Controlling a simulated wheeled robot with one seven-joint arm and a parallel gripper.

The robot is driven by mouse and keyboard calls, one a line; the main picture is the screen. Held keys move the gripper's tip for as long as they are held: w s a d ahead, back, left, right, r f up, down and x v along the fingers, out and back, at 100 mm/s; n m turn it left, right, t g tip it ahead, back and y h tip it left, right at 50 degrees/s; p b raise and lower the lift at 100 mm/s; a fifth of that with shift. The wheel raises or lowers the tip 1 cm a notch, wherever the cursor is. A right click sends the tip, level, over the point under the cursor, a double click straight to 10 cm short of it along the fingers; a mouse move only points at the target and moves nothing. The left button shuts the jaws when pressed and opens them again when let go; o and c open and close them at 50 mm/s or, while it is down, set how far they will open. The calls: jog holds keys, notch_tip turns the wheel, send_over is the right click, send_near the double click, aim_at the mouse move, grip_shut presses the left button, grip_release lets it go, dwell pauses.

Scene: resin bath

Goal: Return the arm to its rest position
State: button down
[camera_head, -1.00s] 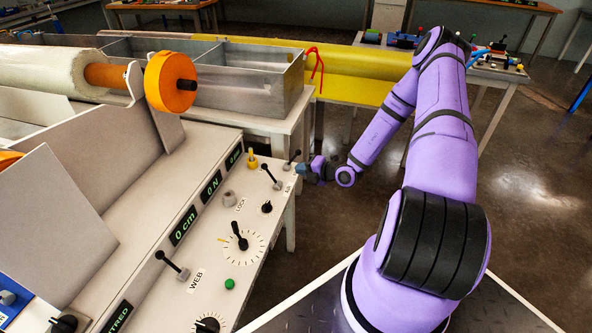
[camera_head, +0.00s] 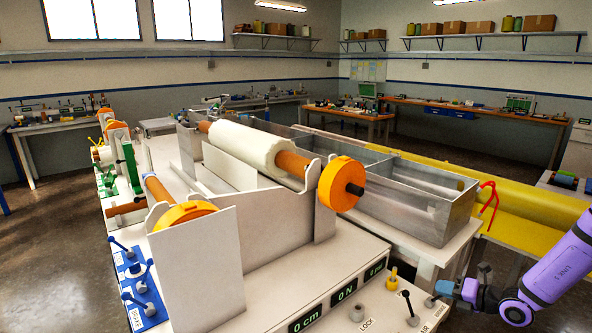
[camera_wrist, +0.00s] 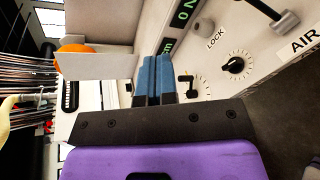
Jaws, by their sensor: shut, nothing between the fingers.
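My gripper (camera_head: 441,287) is at the lower right of the head view, at the right end of the pale control panel (camera_head: 375,312). My purple forearm reaches to it from the right edge. In the wrist view the two blue fingers of my gripper (camera_wrist: 153,72) lie side by side, shut, with nothing between them. The panel also shows there, with a black knob (camera_wrist: 236,66) and a grey-tipped lever (camera_wrist: 287,22) near the AIR label. The fingers look clear of these controls, though the exact gap cannot be told.
A black lever (camera_head: 409,308) and a yellow knob (camera_head: 392,278) stand left of my gripper. An orange handwheel (camera_head: 342,184) sits on the roller's end. The metal bath (camera_head: 430,215) and yellow cover (camera_head: 520,215) lie behind. Open floor shows beyond the panel's right end.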

jog(key=s+a+r+n+g, duration=0.3)
jog(key=a+r+n, duration=0.1)
jog(key=r+n, duration=0.35)
jog(key=s+a+r+n+g+h, duration=0.1)
jog(key=s+a+r+n+g, duration=0.25)
jog(key=r+n, duration=0.4)
jog(key=s+a+r+n+g, duration=0.25)
jog(key=a+r+n, duration=0.25)
jog(key=r+n, duration=0.3)
jog(key=s+r+n+t+h, duration=0.1)
jog(key=s+r+n+h, duration=0.3)
jog(key=s+r+n, duration=0.4)
jog(key=s+r+n+t+h, duration=0.2)
jog(key=s+r+n+h, duration=0.2)
jog(key=s+r+n, duration=0.4)
jog(key=s+r, duration=0.1)
jog(key=s, duration=0.5)
jog(key=shift+s+d+n+t+h, duration=0.15)
jog(key=shift+s+n+t+h, duration=0.15)
jog(key=shift+h, duration=0.1)
